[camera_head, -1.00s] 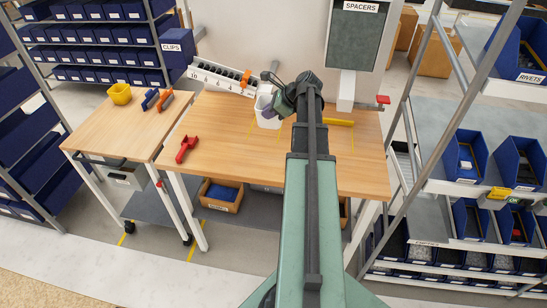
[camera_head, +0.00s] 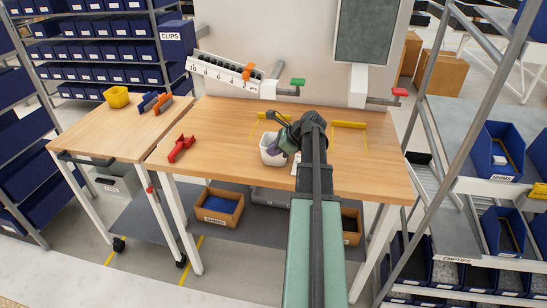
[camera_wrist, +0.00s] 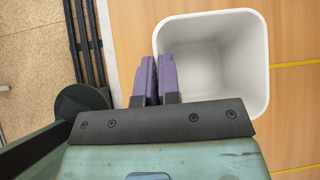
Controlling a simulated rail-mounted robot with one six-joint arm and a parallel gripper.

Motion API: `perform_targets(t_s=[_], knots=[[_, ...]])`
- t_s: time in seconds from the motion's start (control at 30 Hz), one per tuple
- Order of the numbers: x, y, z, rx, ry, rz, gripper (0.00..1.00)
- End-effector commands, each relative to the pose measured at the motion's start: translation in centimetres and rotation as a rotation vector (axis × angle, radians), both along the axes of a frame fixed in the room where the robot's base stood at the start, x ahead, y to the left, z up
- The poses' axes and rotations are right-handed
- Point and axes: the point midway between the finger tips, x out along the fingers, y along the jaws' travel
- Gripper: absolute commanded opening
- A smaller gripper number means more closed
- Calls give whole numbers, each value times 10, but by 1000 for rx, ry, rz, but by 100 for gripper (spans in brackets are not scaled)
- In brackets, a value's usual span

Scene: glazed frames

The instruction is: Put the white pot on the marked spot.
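The white pot (camera_head: 272,152) is a square, open, empty-looking tub near the front middle of the wooden workbench. In the wrist view the pot (camera_wrist: 215,60) fills the upper middle, its inside showing. My gripper (camera_head: 287,148) is at its right side in the head view. In the wrist view its two purple fingers (camera_wrist: 157,80) are close together, with the pot's left wall running between them. I cannot tell whether the pot's base touches the bench. Thin yellow lines (camera_head: 254,128) mark bays on the bench behind the pot; my arm hides part of them.
A red tool (camera_head: 181,148) lies on the bench's left. A numbered white rack (camera_head: 222,76) and a yellow bar (camera_head: 349,125) are at the back. A side table (camera_head: 95,128) holds a yellow bin (camera_head: 117,97) and clamps. Shelving (camera_head: 470,150) stands close on the right.

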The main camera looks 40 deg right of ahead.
Motion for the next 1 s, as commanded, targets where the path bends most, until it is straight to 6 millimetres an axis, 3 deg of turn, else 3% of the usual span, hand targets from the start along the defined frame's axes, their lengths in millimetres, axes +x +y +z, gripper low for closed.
perform_targets(t_s=[0.23,0.43,0.67,0.77,1.0], knots=[[0,0,-2,0,0,0,0],[0,0,-1,0,0,0,29],[0,0,0,0,0,0,29],[-1,-1,8,1,0,-1,29],[-36,-19,55,1,0,-4,29]])
